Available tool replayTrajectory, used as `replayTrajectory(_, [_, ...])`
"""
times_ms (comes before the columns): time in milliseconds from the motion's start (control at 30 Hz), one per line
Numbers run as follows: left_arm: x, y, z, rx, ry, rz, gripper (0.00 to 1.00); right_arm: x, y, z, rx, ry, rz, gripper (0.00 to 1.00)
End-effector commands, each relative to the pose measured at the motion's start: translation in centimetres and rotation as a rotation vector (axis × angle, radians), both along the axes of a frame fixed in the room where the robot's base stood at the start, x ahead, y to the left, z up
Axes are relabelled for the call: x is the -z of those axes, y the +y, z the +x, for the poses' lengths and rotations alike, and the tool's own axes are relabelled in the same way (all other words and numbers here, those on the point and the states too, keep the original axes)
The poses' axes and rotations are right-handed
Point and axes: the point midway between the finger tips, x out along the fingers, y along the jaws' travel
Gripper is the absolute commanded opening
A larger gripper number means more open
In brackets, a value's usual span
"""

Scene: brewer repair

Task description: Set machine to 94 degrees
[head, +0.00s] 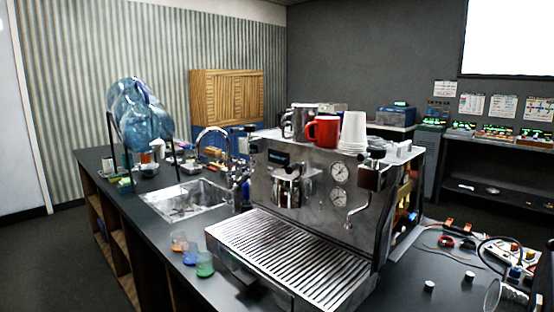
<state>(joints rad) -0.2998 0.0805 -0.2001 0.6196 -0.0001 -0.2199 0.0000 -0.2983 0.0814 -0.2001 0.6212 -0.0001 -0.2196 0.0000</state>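The steel espresso machine (315,215) stands on the dark counter in the middle of the head view, with its slatted drip tray (290,255) toward me. A small dark display (279,157) with a faint greenish readout sits on the upper left of its front panel. The readout is too small to read. Two round white gauges, an upper one (340,172) and a lower one (338,197), are on the panel's right part. A dark knob (372,178) and a steam wand (355,211) are at the right corner. Neither of my grippers shows.
A red mug (323,131) and stacked white cups (353,132) stand on the machine. A sink (187,199) and small coloured cups (204,265) are to its left. Electronic parts and wires (465,243) lie on its right. Large blue bottles (140,112) are on a rack at the far left.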

Motion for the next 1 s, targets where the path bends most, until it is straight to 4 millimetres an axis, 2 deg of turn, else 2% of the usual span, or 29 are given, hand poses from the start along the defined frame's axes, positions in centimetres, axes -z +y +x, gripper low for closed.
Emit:
replayTrajectory(400, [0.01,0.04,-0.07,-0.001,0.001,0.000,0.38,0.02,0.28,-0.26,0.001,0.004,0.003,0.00])
replayTrajectory(600, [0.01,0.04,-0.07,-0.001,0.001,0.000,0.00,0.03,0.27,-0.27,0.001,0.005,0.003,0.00])
replayTrajectory(1000, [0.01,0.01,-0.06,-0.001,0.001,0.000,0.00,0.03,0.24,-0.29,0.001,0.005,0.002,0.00])
